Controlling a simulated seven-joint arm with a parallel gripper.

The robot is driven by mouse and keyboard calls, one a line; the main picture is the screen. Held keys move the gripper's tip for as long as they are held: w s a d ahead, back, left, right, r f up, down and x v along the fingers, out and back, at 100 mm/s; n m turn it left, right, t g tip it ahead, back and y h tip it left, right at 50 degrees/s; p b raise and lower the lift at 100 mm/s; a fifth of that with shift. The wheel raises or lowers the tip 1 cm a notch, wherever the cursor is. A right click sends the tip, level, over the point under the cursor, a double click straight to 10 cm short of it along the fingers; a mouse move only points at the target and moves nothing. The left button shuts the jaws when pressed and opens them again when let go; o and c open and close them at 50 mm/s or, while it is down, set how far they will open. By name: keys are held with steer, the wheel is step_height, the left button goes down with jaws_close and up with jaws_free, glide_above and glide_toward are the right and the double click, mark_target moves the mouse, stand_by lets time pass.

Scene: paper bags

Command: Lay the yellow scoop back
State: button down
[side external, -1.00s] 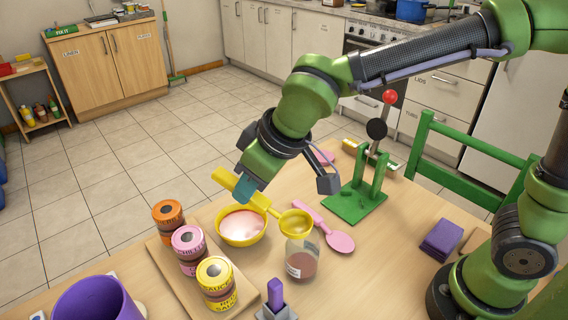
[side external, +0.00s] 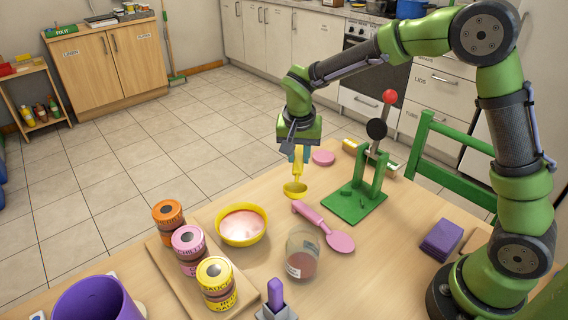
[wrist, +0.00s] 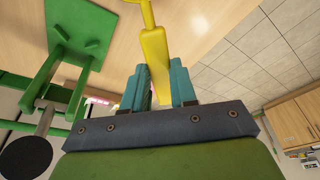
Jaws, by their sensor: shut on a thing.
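The yellow scoop (side external: 296,187) hangs from my gripper (side external: 297,156) in the side view, bowl downward. My gripper is shut on its handle, between the teal fingers. In the wrist view the yellow handle (wrist: 155,65) runs between the fingers of my gripper (wrist: 158,85), and the bowl is mostly out of frame. The scoop is near the far table edge, behind the pink spoon (side external: 325,228). I cannot tell whether the bowl touches the table.
A glass jar (side external: 302,252) with pink contents stands in front of the pink spoon. A yellow bowl (side external: 242,226) of pink powder is to the left. A green lever stand (side external: 355,203) stands close on the right. Stacked tins (side external: 188,245) stand at the left.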

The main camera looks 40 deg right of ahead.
steer(key=d+f+m+g+y, duration=0.2)
steer(key=d+f+m, duration=0.2)
steer(key=d+m, duration=0.95)
steer(key=shift+w+a+f+m, duration=0.1)
steer(key=shift+a+f+m, duration=0.35)
steer(key=shift+f, duration=0.6)
steer(key=shift+s+a+f+m, duration=0.1)
steer(key=shift+a+f+m, duration=0.35)
steer(key=shift+f, duration=0.6)
steer(key=shift+w+a+f+m, duration=0.1)
steer(key=shift+a+f+m, duration=0.35)
steer(key=shift+f, duration=0.6)
steer(key=c, duration=0.8)
jaws_free()
steer(key=shift+r, duration=0.1)
